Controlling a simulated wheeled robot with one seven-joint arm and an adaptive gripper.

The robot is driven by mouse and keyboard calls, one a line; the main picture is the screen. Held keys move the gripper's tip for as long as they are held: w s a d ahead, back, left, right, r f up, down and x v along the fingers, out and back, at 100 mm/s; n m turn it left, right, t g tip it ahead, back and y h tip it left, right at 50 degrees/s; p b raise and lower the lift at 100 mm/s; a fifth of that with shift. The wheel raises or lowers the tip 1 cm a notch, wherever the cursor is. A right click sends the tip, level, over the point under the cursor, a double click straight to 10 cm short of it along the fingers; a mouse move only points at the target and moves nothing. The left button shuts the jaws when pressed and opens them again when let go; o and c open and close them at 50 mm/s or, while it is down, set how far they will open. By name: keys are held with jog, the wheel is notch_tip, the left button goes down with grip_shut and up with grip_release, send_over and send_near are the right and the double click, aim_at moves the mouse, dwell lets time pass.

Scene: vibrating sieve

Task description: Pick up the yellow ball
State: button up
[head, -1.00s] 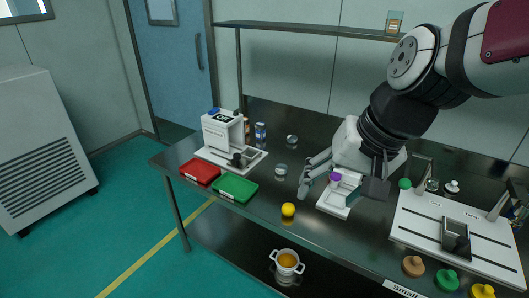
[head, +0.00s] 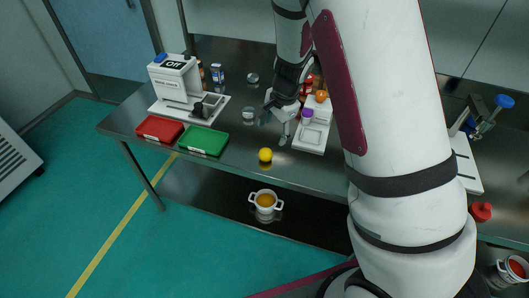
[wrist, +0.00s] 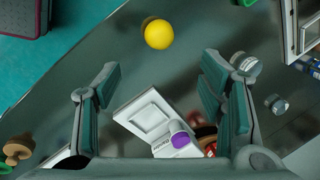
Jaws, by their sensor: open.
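The yellow ball (head: 265,155) rests on the dark table near its front edge, in front of the white device. In the wrist view the yellow ball (wrist: 158,34) lies at the top centre, beyond the fingertips and apart from them. My gripper (head: 282,125) is above the table, behind and a little to the right of the ball. In the wrist view my gripper (wrist: 162,78) is open and empty, its two fingers spread wide on either side.
A green tray (head: 203,140) and a red tray (head: 159,129) lie left of the ball. A white device with a purple-topped part (head: 311,137) stands right of my gripper. A labelled white machine (head: 175,78) stands at the back left. A pot (head: 266,201) sits below on the lower shelf.

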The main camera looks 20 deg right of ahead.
aim_at(267, 151)
jog(key=b+x, duration=0.1)
jog(key=x, duration=0.7)
jog(key=shift+x, duration=2.75)
jog(key=shift+s+a, duration=0.15)
jog(key=c, duration=1.3)
